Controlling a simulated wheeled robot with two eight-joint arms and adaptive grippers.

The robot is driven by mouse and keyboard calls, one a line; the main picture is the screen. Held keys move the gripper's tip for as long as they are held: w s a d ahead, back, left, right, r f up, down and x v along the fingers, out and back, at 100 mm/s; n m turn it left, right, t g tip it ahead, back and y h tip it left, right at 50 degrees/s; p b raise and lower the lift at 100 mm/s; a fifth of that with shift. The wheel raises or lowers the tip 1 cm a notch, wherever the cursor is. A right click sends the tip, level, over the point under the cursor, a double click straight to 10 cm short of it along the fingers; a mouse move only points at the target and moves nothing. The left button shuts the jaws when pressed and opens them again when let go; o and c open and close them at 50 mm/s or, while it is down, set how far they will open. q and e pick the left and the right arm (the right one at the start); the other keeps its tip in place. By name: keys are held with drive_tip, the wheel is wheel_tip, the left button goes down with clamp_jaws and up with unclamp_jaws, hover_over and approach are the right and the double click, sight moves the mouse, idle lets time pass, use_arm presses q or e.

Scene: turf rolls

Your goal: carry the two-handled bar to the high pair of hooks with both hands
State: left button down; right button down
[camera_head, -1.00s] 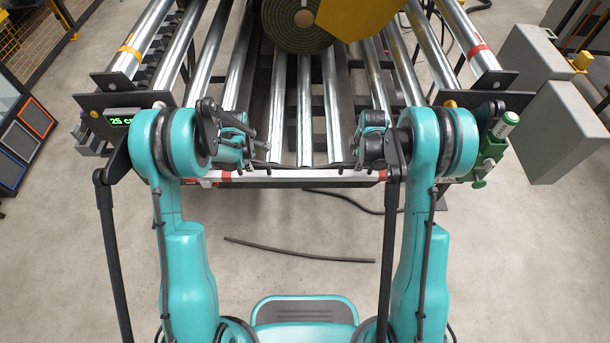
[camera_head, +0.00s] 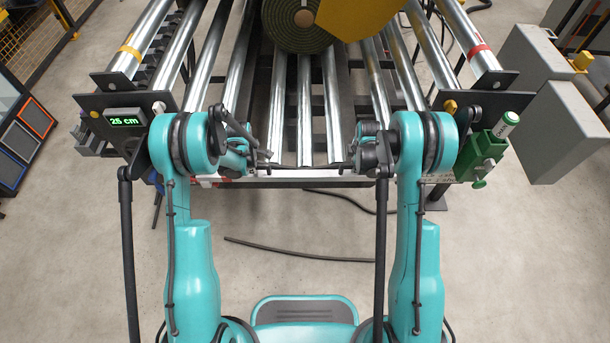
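My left gripper (camera_head: 262,156) and my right gripper (camera_head: 357,160) face each other at the front end of the roller table. A thin dark bar-like line (camera_head: 306,166) runs between them, in front of the roller ends. I cannot tell whether this is the two-handled bar. The fingers are small and partly covered by my wrists, so I cannot see whether they close on handles. No pair of hooks can be clearly made out.
Steel rollers (camera_head: 305,115) carry a turf roll (camera_head: 300,30) beside a yellow guard (camera_head: 365,15). A display (camera_head: 125,121) reads 25 cm at left. A green holder with a marker (camera_head: 485,150) and grey boxes (camera_head: 535,60) stand right. A dark cable (camera_head: 300,250) lies on the floor.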

use_arm(q)
drive_tip(key=shift+r, duration=0.1)
use_arm(e)
drive_tip(key=shift+r, duration=0.1)
